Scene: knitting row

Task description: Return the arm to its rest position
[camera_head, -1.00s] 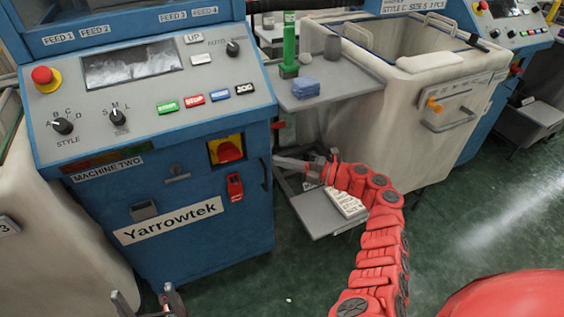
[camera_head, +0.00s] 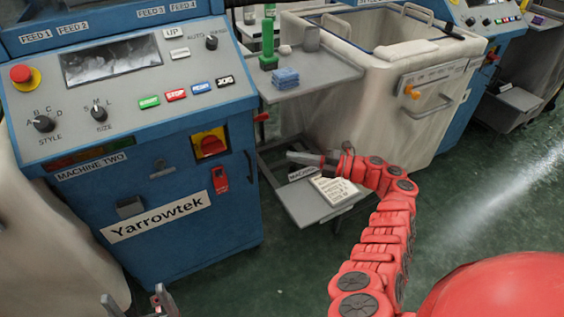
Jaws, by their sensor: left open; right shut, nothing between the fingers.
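My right arm, red and jointed, reaches up from the bottom right. Its dark gripper (camera_head: 300,158) is shut and empty, pointing left just above the low grey shelf beside the machine. My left gripper (camera_head: 138,304) shows at the bottom edge with its two fingers apart and nothing between them. The rest of my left arm is out of the picture. The blue machine (camera_head: 150,262), marked Yarrowtek and Machine Two, stands left of my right gripper. A small gap shows between its side and the gripper tips.
A low shelf (camera_head: 296,208) holds a card with writing (camera_head: 335,190) below my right gripper. A grey side table (camera_head: 335,72) carries a green tool (camera_head: 268,45) and blue folded cloths (camera_head: 286,78). A pale bin (camera_head: 345,118) stands behind. Green floor (camera_head: 480,210) at right is clear.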

